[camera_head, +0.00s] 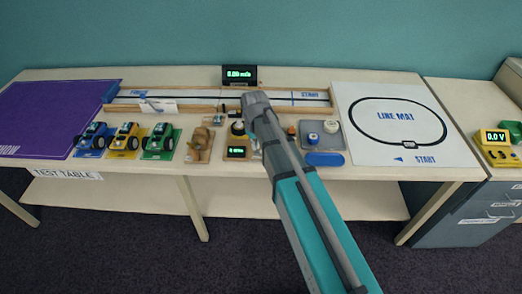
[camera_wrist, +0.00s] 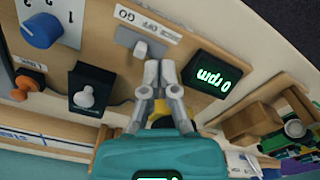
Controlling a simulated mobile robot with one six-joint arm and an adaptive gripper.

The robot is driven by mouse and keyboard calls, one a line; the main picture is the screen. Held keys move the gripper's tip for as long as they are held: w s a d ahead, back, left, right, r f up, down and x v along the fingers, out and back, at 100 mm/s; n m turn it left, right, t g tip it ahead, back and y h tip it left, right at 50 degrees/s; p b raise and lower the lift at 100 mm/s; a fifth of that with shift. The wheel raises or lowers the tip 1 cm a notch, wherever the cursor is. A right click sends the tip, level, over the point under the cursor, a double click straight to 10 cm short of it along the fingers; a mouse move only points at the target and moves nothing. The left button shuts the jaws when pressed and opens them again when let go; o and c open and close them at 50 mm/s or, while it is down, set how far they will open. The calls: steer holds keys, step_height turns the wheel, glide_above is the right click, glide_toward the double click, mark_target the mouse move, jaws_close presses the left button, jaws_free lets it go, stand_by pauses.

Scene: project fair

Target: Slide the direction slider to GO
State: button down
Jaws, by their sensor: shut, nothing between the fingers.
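The direction slider (camera_wrist: 140,48) shows in the wrist view as a pale knob on a grey plate on a wooden board. A white label strip (camera_wrist: 148,25) beside it reads GO toward the picture's left and OFF near its middle. The knob sits nearest the OFF word. My gripper (camera_wrist: 161,66) is shut and empty. Its fingertips are just below and right of the knob in the picture; whether they touch it I cannot tell. In the head view my arm hides the slider.
The rpm display (camera_wrist: 216,74) reads 0, close to my fingers. A black box with a pale knob (camera_wrist: 86,95), a blue dial (camera_wrist: 41,30) and an orange knob (camera_wrist: 26,83) lie to the left. Toy cars (camera_head: 126,141) stand on the table's left side.

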steer(key=shift+f+b, duration=1.05)
steer(key=shift+f, duration=0.05)
steer(key=shift+r, duration=0.2)
